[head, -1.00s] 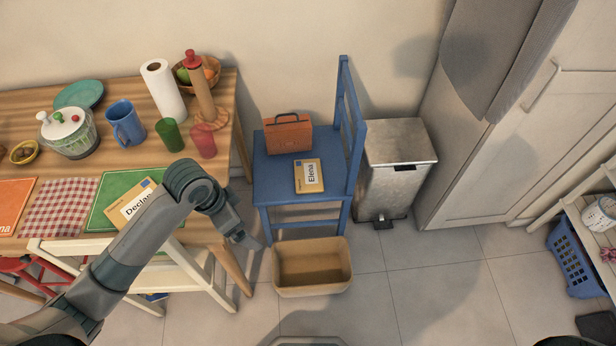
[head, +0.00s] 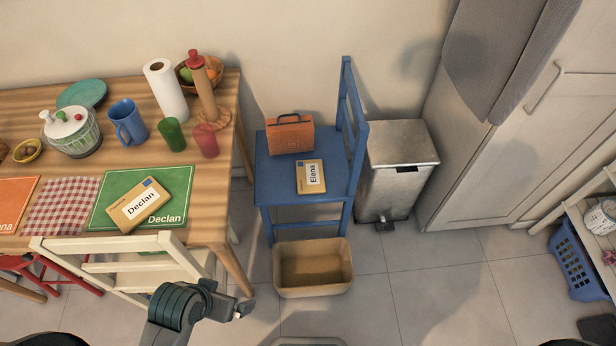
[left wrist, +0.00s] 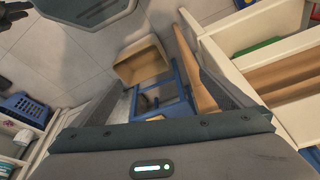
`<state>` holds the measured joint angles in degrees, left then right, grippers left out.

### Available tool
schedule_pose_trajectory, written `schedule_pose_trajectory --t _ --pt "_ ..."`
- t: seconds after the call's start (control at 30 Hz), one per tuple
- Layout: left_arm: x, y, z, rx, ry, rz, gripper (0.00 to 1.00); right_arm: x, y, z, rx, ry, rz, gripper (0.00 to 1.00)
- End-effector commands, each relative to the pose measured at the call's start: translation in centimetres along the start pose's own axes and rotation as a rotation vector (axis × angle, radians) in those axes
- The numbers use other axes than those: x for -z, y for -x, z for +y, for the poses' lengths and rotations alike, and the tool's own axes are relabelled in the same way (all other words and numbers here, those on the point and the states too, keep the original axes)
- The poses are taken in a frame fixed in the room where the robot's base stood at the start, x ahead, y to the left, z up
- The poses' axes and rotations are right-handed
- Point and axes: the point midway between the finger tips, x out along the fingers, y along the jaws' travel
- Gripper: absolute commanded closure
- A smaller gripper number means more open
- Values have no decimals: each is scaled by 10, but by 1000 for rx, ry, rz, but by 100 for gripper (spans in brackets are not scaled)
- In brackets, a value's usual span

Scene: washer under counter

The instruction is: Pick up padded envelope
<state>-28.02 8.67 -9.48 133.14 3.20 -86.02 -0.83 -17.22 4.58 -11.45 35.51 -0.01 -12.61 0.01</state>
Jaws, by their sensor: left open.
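Two tan envelopes with white name labels show in the head view. One marked "Declan" (head: 141,205) lies tilted on the green placemat (head: 170,182) on the wooden table. The other, marked "Elena" (head: 311,177), lies on the seat of the blue chair (head: 275,182), in front of an orange-brown case (head: 290,135). My left gripper (head: 240,312) is low at the front, right of the cream chair, apart from both envelopes. In the left wrist view its jaws (left wrist: 165,75) are open and empty. My right gripper is out of view.
A tan open bin (head: 312,289) stands on the floor before the blue chair. The cream chair (head: 110,245) stands at the table's front edge. A metal pedal bin (head: 398,180) is right of the blue chair. Floor at the centre right is clear.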

Motion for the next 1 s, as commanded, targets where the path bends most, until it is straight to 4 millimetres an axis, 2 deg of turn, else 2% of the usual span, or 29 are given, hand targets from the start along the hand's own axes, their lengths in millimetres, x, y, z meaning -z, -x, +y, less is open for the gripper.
schedule_pose_trajectory --t 0.03,0.1,0.37,0.57,0.8,1.0 --pt "-14 -12 -2 12 25 -19 0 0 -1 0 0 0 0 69" --pt "-23 -27 -5 26 40 -28 0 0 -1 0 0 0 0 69" --pt "-48 -84 -8 41 60 -57 0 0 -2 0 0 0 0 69" --pt "-75 -144 -7 38 58 -84 0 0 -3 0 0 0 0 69" --pt "-135 -231 -3 31 51 -124 0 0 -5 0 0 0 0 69" --pt "-200 -286 2 25 44 -158 0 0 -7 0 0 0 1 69"
